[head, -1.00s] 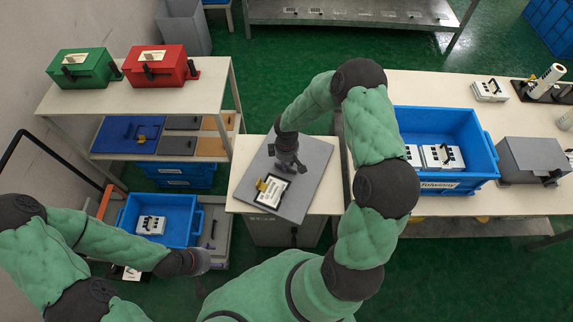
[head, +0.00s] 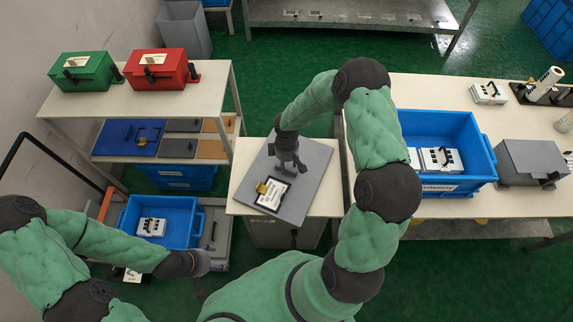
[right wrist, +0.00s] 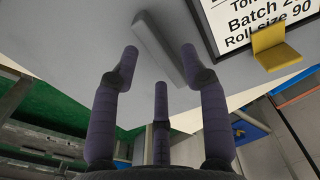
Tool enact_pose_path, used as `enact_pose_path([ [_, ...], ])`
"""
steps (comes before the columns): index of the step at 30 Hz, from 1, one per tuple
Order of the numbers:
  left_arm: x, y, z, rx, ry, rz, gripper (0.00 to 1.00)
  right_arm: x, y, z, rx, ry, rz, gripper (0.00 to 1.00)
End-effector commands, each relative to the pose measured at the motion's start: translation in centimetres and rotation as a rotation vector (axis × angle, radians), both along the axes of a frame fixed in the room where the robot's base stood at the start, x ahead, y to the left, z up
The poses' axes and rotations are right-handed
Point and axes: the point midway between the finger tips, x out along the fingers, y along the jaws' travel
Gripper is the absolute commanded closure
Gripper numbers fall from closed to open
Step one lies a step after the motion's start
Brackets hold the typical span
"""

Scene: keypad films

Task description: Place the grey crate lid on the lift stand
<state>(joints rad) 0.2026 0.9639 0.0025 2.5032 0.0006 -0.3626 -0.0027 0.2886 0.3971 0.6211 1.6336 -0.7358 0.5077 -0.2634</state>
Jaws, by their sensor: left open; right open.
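The grey crate lid (head: 312,182) lies on the cream top of the lift stand (head: 243,180), turned askew to it, its front corner near the stand's front edge. A framed white label (head: 272,194) with a yellow clip sits on the lid. My right gripper (head: 289,164) is over the lid, fingers open. In the right wrist view, a raised grey bar (right wrist: 160,48) on the lid shows beyond and between the parted fingertips (right wrist: 160,62); contact is not clear.
A blue crate (head: 125,213) with a white device stands at left. A shelf (head: 130,104) behind it bears a green box (head: 88,72) and a red box (head: 160,68). The right table (head: 480,203) holds a blue crate (head: 440,122) and a grey box (head: 532,160).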

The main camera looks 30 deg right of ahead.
Motion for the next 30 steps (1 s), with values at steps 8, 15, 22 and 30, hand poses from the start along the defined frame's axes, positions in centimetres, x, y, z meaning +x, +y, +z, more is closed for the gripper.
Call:
enact_pose_path([
  [8, 0.0, 0.0, 2.4, 0.0, 0.0, 0.0, 0.3, 0.1, 0.0, 6.2, -0.001, -0.004, -0.001, 0.55],
  [15, 0.0, 0.0, 3.4, 0.0, 0.0, 0.0, 0.3, 0.1, 0.0, 9.3, 0.0, -0.003, 0.0, 0.55],
  [22, 0.0, 0.0, 3.5, 0.0, 0.0, 0.0, 0.3, -0.6, 1.6, 8.8, 0.039, 0.005, -0.023, 0.55],
  [30, 0.0, 0.0, 3.5, 0.0, 0.0, 0.0, 0.3, -6.3, 11.6, 2.2, 0.271, 0.047, -0.288, 0.55],
])
